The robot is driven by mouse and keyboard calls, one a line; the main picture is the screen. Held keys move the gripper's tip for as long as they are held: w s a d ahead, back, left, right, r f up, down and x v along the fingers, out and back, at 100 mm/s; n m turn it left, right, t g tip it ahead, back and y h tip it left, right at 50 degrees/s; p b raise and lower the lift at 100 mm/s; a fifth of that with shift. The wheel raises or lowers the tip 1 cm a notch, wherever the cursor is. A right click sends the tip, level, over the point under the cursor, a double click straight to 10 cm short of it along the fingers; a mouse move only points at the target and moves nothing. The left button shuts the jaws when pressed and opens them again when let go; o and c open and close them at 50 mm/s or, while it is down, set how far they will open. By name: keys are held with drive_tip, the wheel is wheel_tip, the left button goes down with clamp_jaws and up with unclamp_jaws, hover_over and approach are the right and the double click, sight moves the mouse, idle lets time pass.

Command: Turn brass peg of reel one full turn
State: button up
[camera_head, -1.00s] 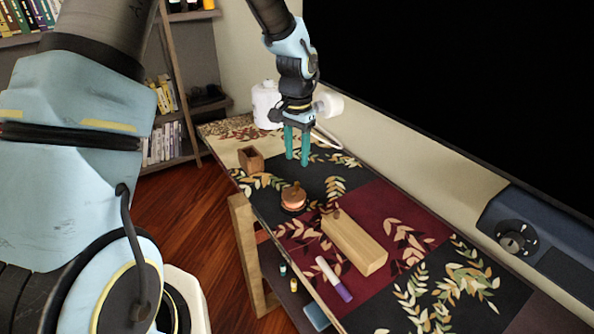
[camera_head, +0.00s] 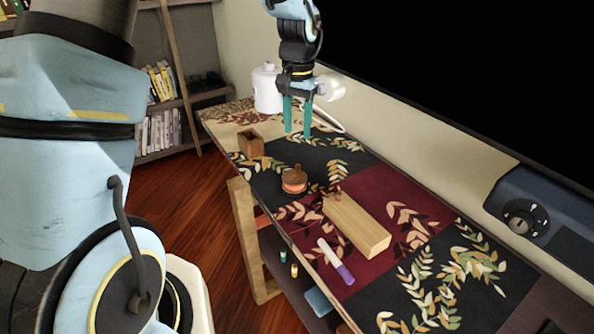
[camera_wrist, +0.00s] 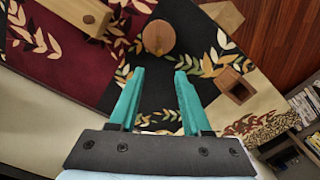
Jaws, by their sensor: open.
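The reel (camera_head: 294,184) is a round wooden piece with an orange-pink band and a small knob on top. It stands on the dark part of the patterned cloth. In the wrist view its round top (camera_wrist: 158,37) lies just beyond the fingertips. My gripper (camera_head: 297,133), with teal fingers, is open and empty. It is above and behind the reel, apart from it. In the wrist view its fingers (camera_wrist: 160,72) point toward the reel.
A long wooden block (camera_head: 357,225) with a small stub lies right of the reel. A small open wooden box (camera_head: 250,144) stands to the left. A white-and-purple marker (camera_head: 335,262) lies nearer the front edge. A white canister (camera_head: 267,90) stands behind near the wall.

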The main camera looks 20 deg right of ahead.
sight(298, 165)
wheel_tip(298, 165, down, 11)
drive_tip(key=n+b, duration=0.1)
drive_tip(key=n, duration=0.2)
drive_tip(key=shift+r+n+b, duration=0.1)
drive_tip(key=shift+n+b, duration=0.2)
drive_tip(key=shift+b, duration=0.1)
drive_tip(key=shift+c, duration=0.3)
clamp_jaws()
